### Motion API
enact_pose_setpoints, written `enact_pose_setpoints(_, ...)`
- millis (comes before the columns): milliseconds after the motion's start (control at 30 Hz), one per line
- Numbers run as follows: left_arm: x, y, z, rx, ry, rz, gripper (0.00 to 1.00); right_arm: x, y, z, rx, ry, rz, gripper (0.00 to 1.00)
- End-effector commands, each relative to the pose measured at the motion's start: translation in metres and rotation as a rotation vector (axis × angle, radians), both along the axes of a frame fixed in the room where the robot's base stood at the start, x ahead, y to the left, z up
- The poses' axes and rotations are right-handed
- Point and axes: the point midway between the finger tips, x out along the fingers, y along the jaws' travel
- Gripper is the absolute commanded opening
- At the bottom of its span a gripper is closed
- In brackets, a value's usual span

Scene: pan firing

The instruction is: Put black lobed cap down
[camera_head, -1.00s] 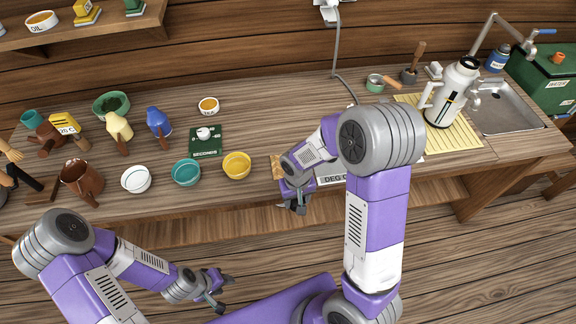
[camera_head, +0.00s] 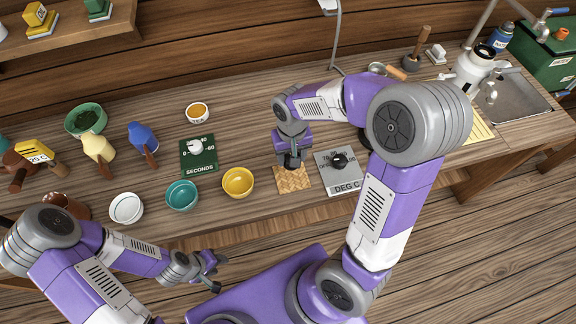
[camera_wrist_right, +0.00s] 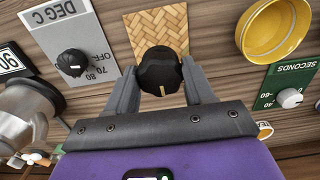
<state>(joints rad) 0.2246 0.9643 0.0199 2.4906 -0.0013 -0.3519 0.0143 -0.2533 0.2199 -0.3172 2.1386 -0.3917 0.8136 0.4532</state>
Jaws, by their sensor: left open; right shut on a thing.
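The black lobed cap (camera_wrist_right: 160,72) is between the fingers of my right gripper (camera_wrist_right: 160,85) in the wrist view. In the head view the right gripper (camera_head: 291,163) is at the back edge of a small woven mat (camera_head: 293,180) and mostly hides the cap. The cap overlaps the mat in the wrist view; I cannot tell whether it touches it. My left gripper (camera_head: 210,272) is open and empty, in front of the table's front edge.
A grey DEG C dial plate (camera_head: 345,184) lies right of the mat, with a black knob (camera_head: 339,160). A yellow bowl (camera_head: 238,182) and a teal bowl (camera_head: 182,196) stand to its left. A green SECONDS dial (camera_head: 199,158) is behind them. A white jug (camera_head: 470,72) stands near the sink.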

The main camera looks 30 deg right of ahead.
Motion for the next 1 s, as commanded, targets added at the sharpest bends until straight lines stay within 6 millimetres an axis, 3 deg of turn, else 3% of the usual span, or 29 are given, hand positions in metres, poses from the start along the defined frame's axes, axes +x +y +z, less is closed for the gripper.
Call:
enact_pose_setpoints(100, 0.0, 0.0, -0.008, 0.0, 0.001, 0.0, 0.43, -0.001, 0.0, -0.023, -0.001, 0.003, 0.0, 0.0)
enact_pose_setpoints(333, 0.0, 0.0, -0.012, 0.0, 0.001, 0.0, 0.43, 0.0, 0.0, -0.041, -0.001, 0.0, 0.0, 0.0)
enact_pose_setpoints(500, 0.0, 0.0, -0.019, 0.0, 0.0, 0.0, 0.43, -0.001, 0.0, -0.066, -0.001, 0.002, 0.0, 0.0)
enact_pose_setpoints(933, 0.0, 0.0, -0.023, 0.0, 0.0, 0.0, 0.43, 0.0, 0.0, -0.074, 0.0, -0.001, 0.0, 0.0)
enact_pose_setpoints(967, 0.0, 0.0, -0.022, 0.0, 0.0, 0.0, 0.43, 0.0, 0.0, -0.073, 0.0, -0.001, 0.0, 0.57)
enact_pose_setpoints(1000, 0.0, 0.0, -0.021, 0.0, 0.0, 0.0, 0.43, 0.0, 0.0, -0.072, 0.0, -0.001, 0.0, 0.63)
